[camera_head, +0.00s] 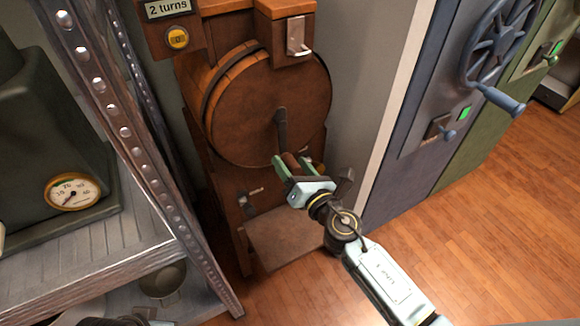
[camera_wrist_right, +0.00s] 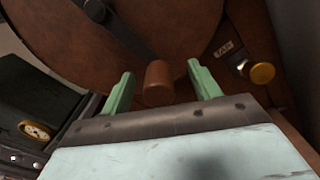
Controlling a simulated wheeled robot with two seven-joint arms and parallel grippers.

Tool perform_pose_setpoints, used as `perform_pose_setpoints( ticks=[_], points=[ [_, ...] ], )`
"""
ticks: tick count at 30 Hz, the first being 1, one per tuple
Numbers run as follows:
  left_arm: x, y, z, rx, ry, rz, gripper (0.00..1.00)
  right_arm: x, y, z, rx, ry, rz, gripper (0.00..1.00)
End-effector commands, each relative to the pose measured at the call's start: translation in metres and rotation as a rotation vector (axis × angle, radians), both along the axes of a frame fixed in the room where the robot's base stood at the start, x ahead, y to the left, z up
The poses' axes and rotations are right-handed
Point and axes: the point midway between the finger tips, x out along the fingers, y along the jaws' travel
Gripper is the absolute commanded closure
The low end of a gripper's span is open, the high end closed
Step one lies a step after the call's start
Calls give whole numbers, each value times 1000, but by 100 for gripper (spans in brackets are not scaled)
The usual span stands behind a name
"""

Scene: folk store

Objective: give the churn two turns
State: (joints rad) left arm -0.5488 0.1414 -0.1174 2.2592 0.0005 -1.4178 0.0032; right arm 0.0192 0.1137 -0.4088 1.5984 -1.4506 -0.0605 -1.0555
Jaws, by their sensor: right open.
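The wooden churn (camera_head: 245,110) is a round brown drum on a wooden stand. A dark metal crank arm (camera_head: 282,130) hangs down from its middle and ends in a brown wooden handle (camera_wrist_right: 158,84). My right gripper (camera_head: 290,162) is open at the handle, with its green fingers on either side of it. In the right wrist view the handle stands between the two fingers (camera_wrist_right: 160,88), with a gap on each side. My left gripper is not in view.
A metal shelf rack (camera_head: 115,120) with a green scale (camera_head: 72,192) stands close on the left. Blue-grey cabinets with a handwheel (camera_head: 495,50) stand on the right. A brass tap (camera_wrist_right: 262,73) sits low on the churn. The wooden floor (camera_head: 480,240) at right is clear.

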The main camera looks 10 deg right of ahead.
Motion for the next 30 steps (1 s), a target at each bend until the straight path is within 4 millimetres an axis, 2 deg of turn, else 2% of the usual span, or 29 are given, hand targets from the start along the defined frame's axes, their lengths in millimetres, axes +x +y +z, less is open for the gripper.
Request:
perform_pose_setpoints(
  ticks=[8,30],
  points=[
    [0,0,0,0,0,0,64,-7,-3,0,-1,0,-1,38],
    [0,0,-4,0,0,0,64,-63,-23,-1,0,1,0,38]
  ],
)
